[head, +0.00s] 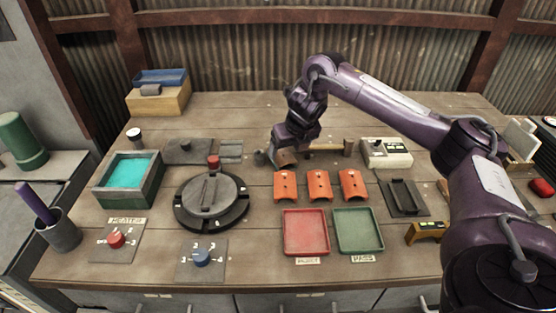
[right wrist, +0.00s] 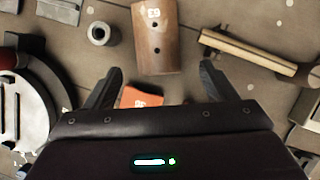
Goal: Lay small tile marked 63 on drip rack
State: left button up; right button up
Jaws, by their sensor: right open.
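The small tile marked 63 (right wrist: 155,38) is brown and curved, lying on the table just beyond my fingertips in the right wrist view. In the head view it shows partly (head: 286,158) below my right gripper (head: 280,148). The fingers of this gripper (right wrist: 160,72) are apart with nothing held between them. A dark slotted frame (head: 404,198) lies to the right of the orange tiles, and a small grey slotted piece (head: 231,152) lies left of the gripper. I cannot tell which is the drip rack. My left gripper is not in view.
Several orange tiles (head: 319,184) stand in a row near the gripper. Red (head: 305,250) and green (head: 358,248) trays lie in front. A round dark turntable (head: 238,212) and a teal bath (head: 150,190) are at left. A wooden-handled tool (right wrist: 258,48) lies right of the tile.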

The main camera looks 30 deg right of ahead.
aim_at(286, 158)
jog(key=p+x, duration=0.1)
jog(key=x, duration=0.2)
jog(key=shift+a+f, duration=0.1)
jog(key=shift+f, duration=0.25)
jog(key=shift+w+f, duration=0.2)
jog(key=shift+f, duration=0.4)
jog(key=c, duration=0.4)
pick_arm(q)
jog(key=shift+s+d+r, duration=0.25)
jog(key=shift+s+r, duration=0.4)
pick_arm(e)
jog(key=c, duration=0.8)
jog(key=shift+r, duration=0.1)
